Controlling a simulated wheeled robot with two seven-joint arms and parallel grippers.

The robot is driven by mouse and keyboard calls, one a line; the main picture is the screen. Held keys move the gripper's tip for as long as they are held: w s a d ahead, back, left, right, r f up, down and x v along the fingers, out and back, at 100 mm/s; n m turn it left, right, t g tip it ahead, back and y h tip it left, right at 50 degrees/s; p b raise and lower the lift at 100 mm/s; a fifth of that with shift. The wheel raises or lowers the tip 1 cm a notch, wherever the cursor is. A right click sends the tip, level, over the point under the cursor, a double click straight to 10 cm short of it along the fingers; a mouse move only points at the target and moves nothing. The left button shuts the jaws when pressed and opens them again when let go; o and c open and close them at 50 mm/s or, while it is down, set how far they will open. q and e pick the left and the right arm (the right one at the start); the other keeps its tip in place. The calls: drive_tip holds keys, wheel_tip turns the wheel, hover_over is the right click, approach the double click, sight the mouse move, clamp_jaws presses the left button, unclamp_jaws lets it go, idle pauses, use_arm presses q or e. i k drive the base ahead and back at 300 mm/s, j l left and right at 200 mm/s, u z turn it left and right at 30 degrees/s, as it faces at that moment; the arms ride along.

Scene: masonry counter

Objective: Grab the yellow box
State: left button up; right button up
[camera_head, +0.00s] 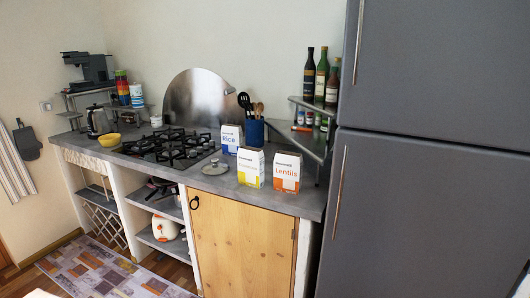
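The yellow box (251,168) is a white carton with a yellow lower part. It stands upright near the front edge of the grey counter (222,186). An orange box labelled Lentils (287,172) stands just to its right. A blue box labelled Rice (231,139) stands behind it to the left. Neither of my grippers shows in the head view. Nothing is holding the yellow box.
A pot lid (215,168) lies left of the yellow box, beside the gas hob (168,147). Behind are a blue utensil holder (254,132) and a corner shelf (305,143) with bottles. A tall grey fridge (425,190) closes off the right side.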

sight(250, 160)
drive_tip(key=i+j+z, duration=0.45)
drive_tip(key=i+j, duration=0.15)
drive_tip(key=j, duration=0.15)
drive_tip(key=i+j+z, duration=0.25)
drive_tip(key=j, duration=0.15)
drive_tip(key=i+j+z, duration=0.25)
drive_tip(key=j, duration=0.25)
drive_tip(key=i+j+z, duration=0.1)
drive_tip(key=j+z, duration=0.15)
drive_tip(key=j, duration=0.25)
drive_tip(key=i+j+z, duration=0.2)
drive_tip(key=j, duration=0.3)
drive_tip(key=j+z, duration=0.25)
drive_tip(key=j, duration=0.3)
drive_tip(key=j+z, duration=0.25)
drive_tip(key=j, duration=0.3)
